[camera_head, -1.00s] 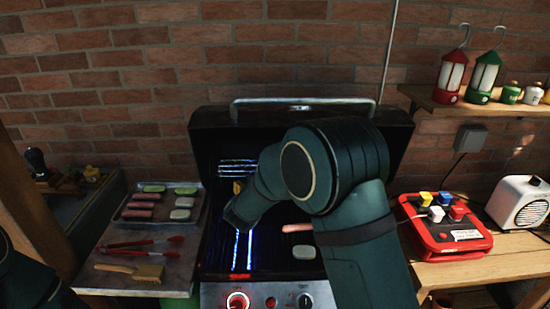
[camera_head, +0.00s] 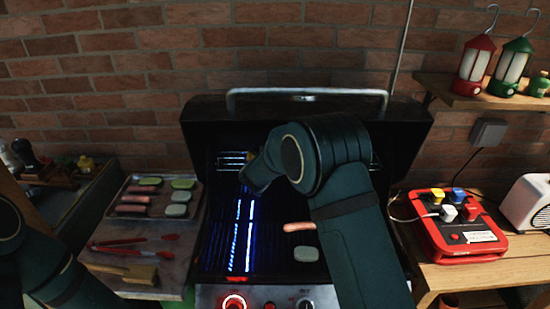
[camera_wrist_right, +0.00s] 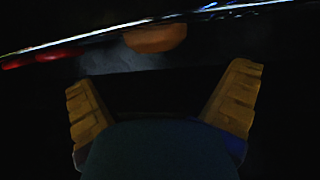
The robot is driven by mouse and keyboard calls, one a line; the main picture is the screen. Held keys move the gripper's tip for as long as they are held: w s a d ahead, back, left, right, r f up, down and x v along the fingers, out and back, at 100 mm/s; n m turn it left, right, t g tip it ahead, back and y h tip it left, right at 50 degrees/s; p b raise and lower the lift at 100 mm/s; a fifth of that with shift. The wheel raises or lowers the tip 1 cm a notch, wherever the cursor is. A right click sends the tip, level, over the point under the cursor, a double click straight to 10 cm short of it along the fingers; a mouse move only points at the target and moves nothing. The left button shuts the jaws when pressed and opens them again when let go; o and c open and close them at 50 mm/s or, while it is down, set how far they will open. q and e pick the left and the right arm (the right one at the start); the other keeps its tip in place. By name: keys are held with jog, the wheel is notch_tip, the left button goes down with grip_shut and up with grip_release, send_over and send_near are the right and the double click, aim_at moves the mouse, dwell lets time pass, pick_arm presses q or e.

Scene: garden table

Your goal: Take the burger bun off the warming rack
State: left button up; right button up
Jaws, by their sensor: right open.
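The burger bun is most likely the brown-orange rounded thing (camera_wrist_right: 155,38) at the top of the right wrist view; only part of it shows, and I do not make it out in the head view. My right gripper (camera_wrist_right: 160,80) is open, its yellow fingers apart with nothing between them, and the bun lies beyond the fingertips. Part of what looks like the warming rack (camera_head: 232,157) shows as bright bars at the back left of the grill. My left gripper is out of view.
The grill (camera_head: 275,255) has its lid (camera_head: 300,105) up behind my arm. A sausage (camera_head: 298,227) and a pale patty-like piece (camera_head: 306,254) lie on its grate. A side shelf at left holds a food tray (camera_head: 130,220), red tongs (camera_head: 135,240) and a brush (camera_head: 140,272).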

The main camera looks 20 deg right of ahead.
jog(key=shift+x, duration=2.9)
jog(key=shift+s+f, duration=0.1)
jog(key=shift+c, duration=0.3)
jog(key=c, duration=1.1)
